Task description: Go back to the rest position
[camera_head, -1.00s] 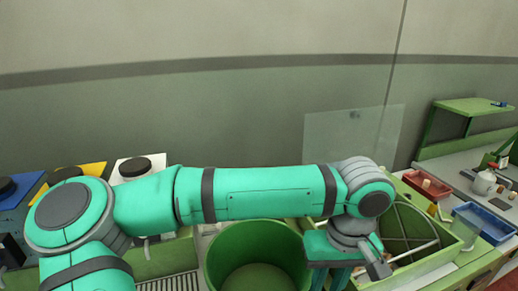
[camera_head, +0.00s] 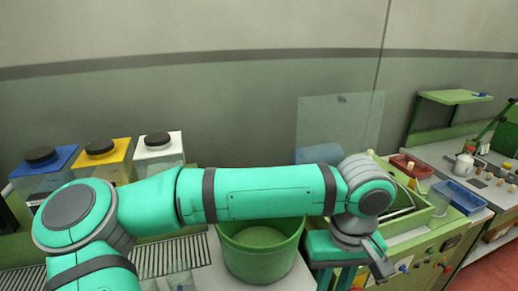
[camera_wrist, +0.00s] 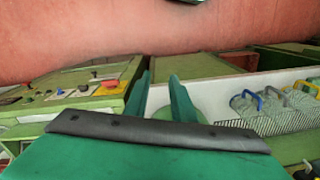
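My teal arm stretches across the head view from left to right. My gripper (camera_head: 336,277) points down at its right end, just right of the green bin (camera_head: 262,250). In the wrist view my gripper (camera_wrist: 160,88) shows two teal fingers apart, with a pale surface visible between them and nothing held. The fingertips in the head view are partly cut off by the bottom edge. No cork can be seen at the fingers.
A green machine (camera_head: 425,255) stands at right. Beyond it are a red tray (camera_head: 411,166), a blue tray (camera_head: 459,197) and a white bottle (camera_head: 464,163).

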